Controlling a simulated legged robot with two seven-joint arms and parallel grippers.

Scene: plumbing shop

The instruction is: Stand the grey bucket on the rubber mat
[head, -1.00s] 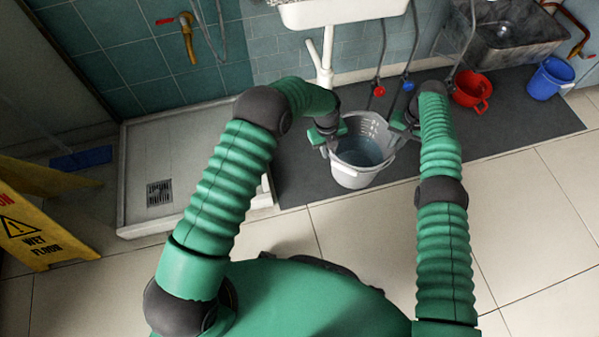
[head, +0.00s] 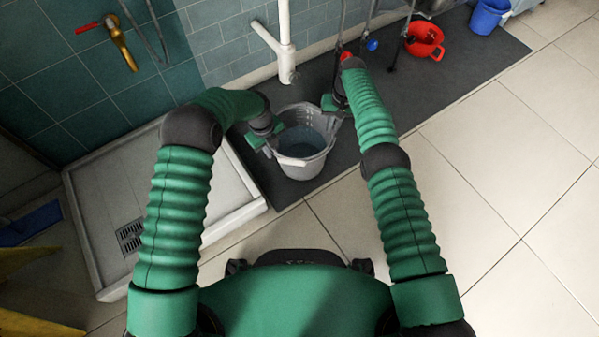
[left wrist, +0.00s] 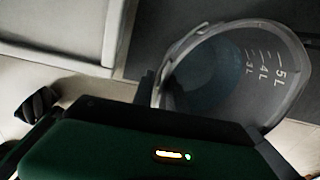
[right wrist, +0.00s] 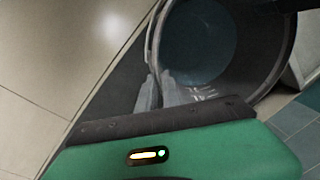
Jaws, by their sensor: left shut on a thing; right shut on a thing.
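The grey bucket (head: 304,168) is upright with water inside. In the head view it appears over the left part of the dark rubber mat (head: 463,78), near its front edge; I cannot tell whether its base touches the mat. My left gripper (head: 271,142) is shut on the bucket's left rim. My right gripper (head: 338,110) is shut on its right rim. The left wrist view shows the bucket's inner wall (left wrist: 262,92) with litre marks. The right wrist view shows the bucket (right wrist: 190,75) from the other side, the rim close to the jaws.
A white shower tray (head: 100,215) lies left of the mat. A white standpipe (head: 286,40) stands behind the bucket. A red bucket (head: 424,42) and a blue bucket (head: 488,16) are at the mat's far right. A yellow sign (head: 25,265) is at lower left. Tiled floor is clear at right.

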